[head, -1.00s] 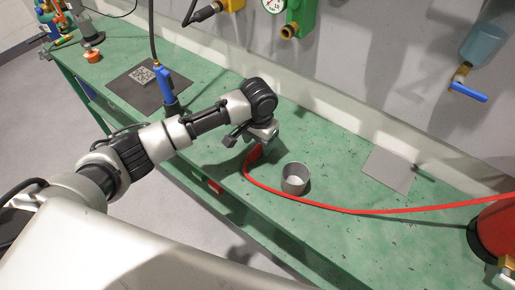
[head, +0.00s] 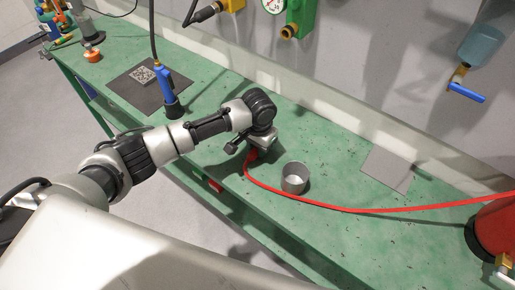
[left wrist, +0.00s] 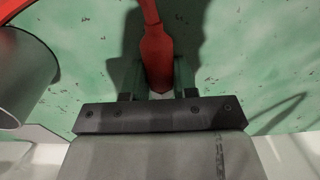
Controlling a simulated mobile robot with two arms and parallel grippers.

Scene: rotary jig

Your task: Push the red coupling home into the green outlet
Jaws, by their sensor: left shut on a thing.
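The red coupling (left wrist: 156,50) is at the end of the red hose (head: 340,208), near the front of the green bench. My left gripper (left wrist: 157,80) is shut on it, with one dark finger on each side in the left wrist view. In the head view my left gripper (head: 256,150) is low over the bench and hides most of the coupling. The green outlet (head: 298,18) is on the wall at the top, with its brass mouth facing down and left. It is empty and well away from my gripper. My right gripper is not in view.
A metal cup (head: 295,178) stands just right of my left gripper. A blue tool (head: 166,85) stands on a dark mat (head: 130,92) to the left. A grey plate (head: 388,168) lies at the right. A red cylinder (head: 494,232) is at the right edge.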

